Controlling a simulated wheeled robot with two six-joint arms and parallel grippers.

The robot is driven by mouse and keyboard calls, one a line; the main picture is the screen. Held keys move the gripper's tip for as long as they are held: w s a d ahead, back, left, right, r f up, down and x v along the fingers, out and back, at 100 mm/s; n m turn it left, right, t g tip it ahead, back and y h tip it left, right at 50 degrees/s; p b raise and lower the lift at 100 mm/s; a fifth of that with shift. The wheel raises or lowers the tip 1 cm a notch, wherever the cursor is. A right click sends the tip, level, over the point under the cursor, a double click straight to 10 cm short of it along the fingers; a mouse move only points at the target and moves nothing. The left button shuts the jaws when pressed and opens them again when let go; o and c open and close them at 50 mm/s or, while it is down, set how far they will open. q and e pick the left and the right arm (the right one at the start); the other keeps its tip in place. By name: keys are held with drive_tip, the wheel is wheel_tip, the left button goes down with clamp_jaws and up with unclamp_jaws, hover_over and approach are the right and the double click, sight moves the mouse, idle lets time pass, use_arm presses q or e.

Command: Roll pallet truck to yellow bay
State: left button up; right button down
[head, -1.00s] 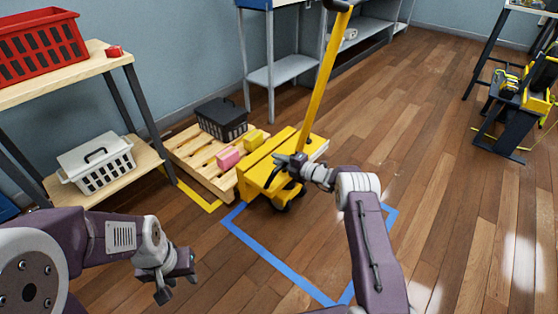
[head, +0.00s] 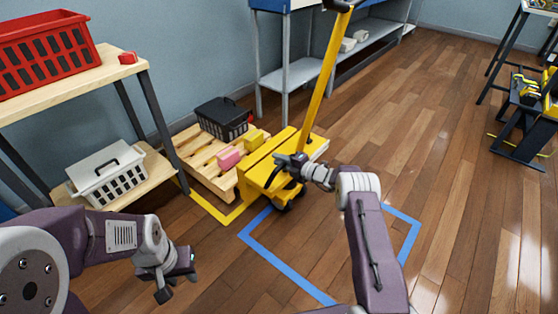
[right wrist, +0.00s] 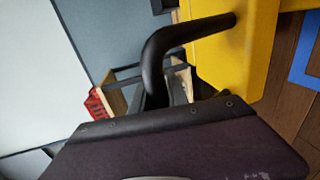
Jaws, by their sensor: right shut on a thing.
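The yellow pallet truck (head: 262,176) stands in the middle of the head view, with its tall handle (head: 325,75) leaning up to the right. A wooden pallet (head: 203,165) lies at its far left side, carrying a black basket, a pink box and a yellow box. The yellow floor outline (head: 215,213) shows in part beside the pallet; the rest is hidden. My right gripper (head: 283,164) is shut on the truck's black grab bar, which also shows as a curved black bar (right wrist: 180,45) in the right wrist view. My left gripper (head: 178,276) hangs empty above the floor; its opening is unclear.
A blue floor outline (head: 290,276) lies in front of and right of the truck. A wooden shelf (head: 130,75) with red and white baskets stands at left. A grey bench (head: 290,75) stands behind. Open floor lies to the right.

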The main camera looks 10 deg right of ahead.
drive_tip(key=shift+a+r, duration=0.1)
drive_tip(key=c, duration=1.3)
unclamp_jaws()
drive_tip(key=shift+a, duration=0.1)
drive_tip(key=p+v, duration=0.4)
drive_tip(key=v, duration=0.5)
